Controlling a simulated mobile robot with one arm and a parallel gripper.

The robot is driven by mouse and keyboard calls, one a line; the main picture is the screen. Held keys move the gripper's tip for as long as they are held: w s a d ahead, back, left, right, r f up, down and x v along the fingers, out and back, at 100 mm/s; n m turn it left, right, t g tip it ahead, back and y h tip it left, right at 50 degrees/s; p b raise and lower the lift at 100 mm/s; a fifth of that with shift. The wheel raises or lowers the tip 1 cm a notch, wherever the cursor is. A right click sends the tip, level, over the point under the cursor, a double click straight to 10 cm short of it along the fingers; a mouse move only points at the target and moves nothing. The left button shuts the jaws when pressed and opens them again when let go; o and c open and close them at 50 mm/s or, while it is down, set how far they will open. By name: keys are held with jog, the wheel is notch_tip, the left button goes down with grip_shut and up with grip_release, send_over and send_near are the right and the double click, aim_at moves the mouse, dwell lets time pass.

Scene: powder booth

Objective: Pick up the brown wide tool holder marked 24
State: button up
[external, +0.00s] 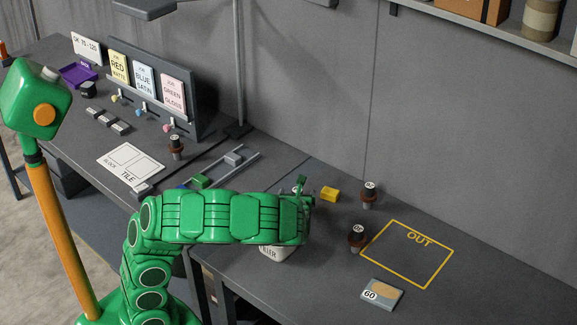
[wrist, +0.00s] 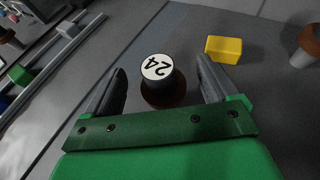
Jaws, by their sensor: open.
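The tool holder marked 24 (wrist: 162,88) shows in the wrist view. It has a white cap with black figures, a dark neck and a wide brown flange. It stands upright between the two fingers of my gripper (wrist: 161,66), with a gap on each side. My gripper is open and holds nothing. In the external view my gripper (external: 302,187) is at the end of my green arm, over the middle of the bench, and hides most or all of this holder.
A yellow block (wrist: 223,49) lies just beyond the fingers. Other brown-flanged holders stand right (external: 369,193), nearer the OUT square (external: 408,253) (external: 357,239), and left (external: 176,147). A white container (external: 275,253) sits under my arm. A rail (external: 240,165) with small blocks runs left.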

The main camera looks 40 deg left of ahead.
jog(key=shift+f, duration=0.9)
jog(key=shift+x, duration=1.55)
jog(key=shift+d, duration=0.1)
jog(key=c, duration=1.4)
jog(key=shift+o, duration=0.2)
